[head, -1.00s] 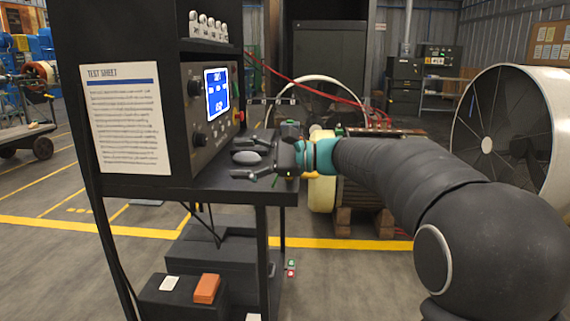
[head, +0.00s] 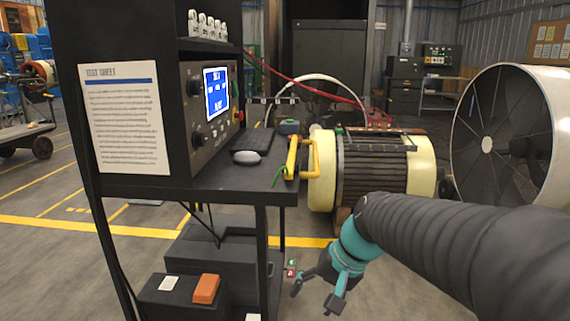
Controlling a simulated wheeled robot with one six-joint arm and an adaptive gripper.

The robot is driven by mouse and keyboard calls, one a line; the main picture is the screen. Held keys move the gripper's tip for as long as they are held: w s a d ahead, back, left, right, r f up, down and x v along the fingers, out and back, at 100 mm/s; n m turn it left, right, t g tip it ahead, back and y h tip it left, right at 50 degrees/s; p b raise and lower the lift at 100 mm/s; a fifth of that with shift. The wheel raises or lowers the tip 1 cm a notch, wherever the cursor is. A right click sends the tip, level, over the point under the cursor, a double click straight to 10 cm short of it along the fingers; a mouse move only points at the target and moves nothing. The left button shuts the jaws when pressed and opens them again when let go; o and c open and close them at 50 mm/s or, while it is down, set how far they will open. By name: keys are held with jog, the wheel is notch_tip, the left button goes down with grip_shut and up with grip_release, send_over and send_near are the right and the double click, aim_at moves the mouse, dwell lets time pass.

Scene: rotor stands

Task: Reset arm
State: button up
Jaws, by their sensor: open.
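My gripper (head: 316,293) shows at the lower middle of the head view, at the end of my dark sleeved arm with a teal wrist band. It points down and to the left, with its fingers spread apart and nothing between them. It hangs over the floor, below shelf height and to the right of the black test stand (head: 235,185).
A cream-ended motor (head: 385,172) stands behind my arm, and a large white-rimmed fan (head: 490,145) is at the right. A yellow-handled tool (head: 291,158) lies at the shelf's right edge.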

jog(key=s+d+n+t+h, duration=0.3)
jog(key=s+d, duration=0.7)
jog(key=s, duration=0.4)
jog(key=shift+s+r+h, duration=0.15)
jog(key=shift+r+h, duration=0.05)
jog(key=shift+h, duration=0.7)
